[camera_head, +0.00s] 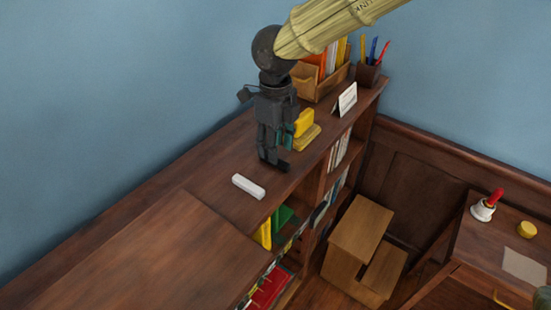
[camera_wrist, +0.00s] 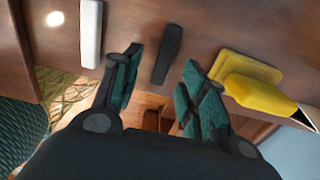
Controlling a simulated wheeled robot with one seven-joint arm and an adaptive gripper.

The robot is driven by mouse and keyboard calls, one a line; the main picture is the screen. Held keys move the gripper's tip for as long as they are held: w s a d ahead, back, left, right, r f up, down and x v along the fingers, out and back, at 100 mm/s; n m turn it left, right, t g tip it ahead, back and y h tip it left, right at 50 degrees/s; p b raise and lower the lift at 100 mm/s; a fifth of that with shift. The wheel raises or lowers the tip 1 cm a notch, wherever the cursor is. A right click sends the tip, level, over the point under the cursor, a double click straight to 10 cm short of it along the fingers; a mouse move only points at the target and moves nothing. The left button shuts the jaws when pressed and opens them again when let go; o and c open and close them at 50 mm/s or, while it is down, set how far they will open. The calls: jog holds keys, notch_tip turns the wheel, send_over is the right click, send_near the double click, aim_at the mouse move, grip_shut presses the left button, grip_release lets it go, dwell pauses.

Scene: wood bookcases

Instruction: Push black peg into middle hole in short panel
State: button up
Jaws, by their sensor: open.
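A short black bar, which looks like the black peg (camera_wrist: 168,53), lies on the dark wood bookcase top in the wrist view. It sits ahead of my gripper (camera_wrist: 155,80), between the lines of its two teal-padded fingers, and nothing is gripped. In the head view my gripper (camera_head: 272,157) points down over the bookcase top (camera_head: 215,180); I cannot clearly separate the peg from the dark fingers there. I cannot make out a short panel or its holes in either view.
A white bar (camera_head: 248,187) lies left of the gripper, also in the wrist view (camera_wrist: 90,33). Yellow items (camera_head: 307,138) stand close on the right. A file box (camera_head: 318,82), white card (camera_head: 347,99) and pen cup (camera_head: 368,74) stand farther back. The near bookcase top is clear.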

jog(key=shift+w+d+f+p, duration=0.15)
jog(key=shift+w+f+p, duration=0.2)
jog(key=shift+f, duration=0.3)
jog(key=shift+w+d+f+p, duration=0.1)
jog(key=shift+w+f+p, duration=0.25)
jog(key=shift+f, duration=0.25)
jog(key=shift+s+f, duration=0.6)
jog(key=shift+f, duration=0.05)
jog(key=shift+s+a, duration=0.1)
jog(key=shift+s, duration=0.2)
jog(key=shift+w+f, duration=0.45)
jog(key=shift+w, duration=0.15)
jog(key=c, duration=0.3)
jog(key=shift+s+r, duration=0.25)
jog(key=shift+s, duration=0.15)
jog(key=c, duration=0.6)
jog(key=shift+w+f, duration=0.1)
jog(key=shift+w, duration=0.05)
